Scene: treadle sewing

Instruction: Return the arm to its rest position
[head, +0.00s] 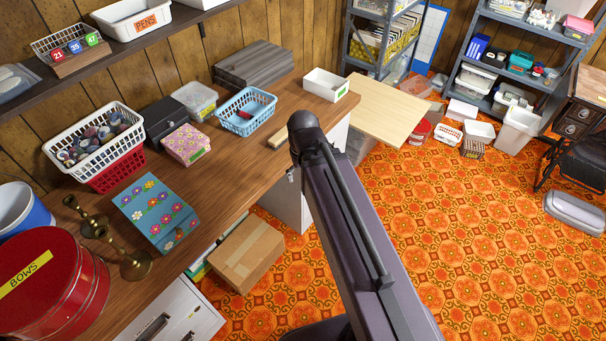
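My own arm rises from the bottom edge right of centre in the head view. Its long dark grey link slants up and to the left, ending in a rounded dark joint over the front edge of the wooden worktop (232,178). My gripper cannot be made out. A small grey part shows just left of the link below the joint, but I cannot tell what it is. Nothing is seen held.
The worktop carries a blue basket (244,112), a white tray (326,85), a flowered box (155,214), brass candlesticks (130,262) and a red tin (50,285). A cardboard box (247,250) stands below. The orange patterned floor (490,245) at right is largely clear.

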